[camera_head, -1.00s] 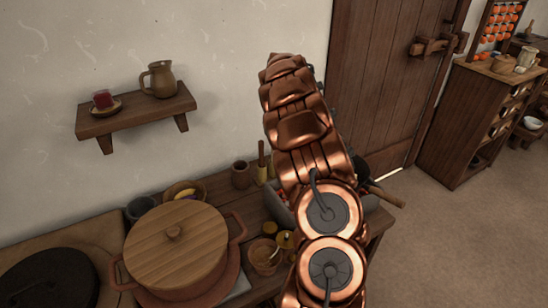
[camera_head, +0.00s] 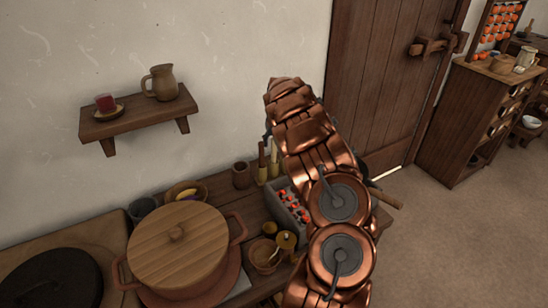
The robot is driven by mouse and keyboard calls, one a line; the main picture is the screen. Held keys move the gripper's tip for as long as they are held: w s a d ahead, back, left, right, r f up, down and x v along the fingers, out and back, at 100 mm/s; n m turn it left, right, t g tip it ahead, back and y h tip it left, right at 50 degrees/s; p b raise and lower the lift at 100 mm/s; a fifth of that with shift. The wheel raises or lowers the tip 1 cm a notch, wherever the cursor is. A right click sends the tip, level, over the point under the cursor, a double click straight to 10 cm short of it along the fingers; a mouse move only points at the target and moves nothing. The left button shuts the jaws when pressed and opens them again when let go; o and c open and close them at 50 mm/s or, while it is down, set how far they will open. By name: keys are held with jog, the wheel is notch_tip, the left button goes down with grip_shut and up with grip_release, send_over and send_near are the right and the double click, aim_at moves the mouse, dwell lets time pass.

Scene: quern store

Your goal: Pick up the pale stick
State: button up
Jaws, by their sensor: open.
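A pale upright stick (camera_head: 274,158) stands at the back of the bench, against the wall, just left of my arm. A darker brown-topped stick (camera_head: 262,160) stands close beside it on the left. A thin light stick (camera_head: 277,250) also leans out of a small brown bowl (camera_head: 264,259) nearer the front; I cannot tell for certain which one is meant. My copper arm rises across the right part of the bench. My gripper is hidden behind it, so I cannot see its fingers or any contact.
A grey crate (camera_head: 303,228) of orange-red items is partly behind my arm. A big lidded pot (camera_head: 178,245) fills the front left. A brown cup (camera_head: 241,175) and small yellow-topped jar (camera_head: 286,241) stand nearby. A wall shelf (camera_head: 137,119) hangs above. Floor on the right is clear.

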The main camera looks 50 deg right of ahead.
grip_shut()
dwell(0.3)
jog(key=shift+r, duration=0.1)
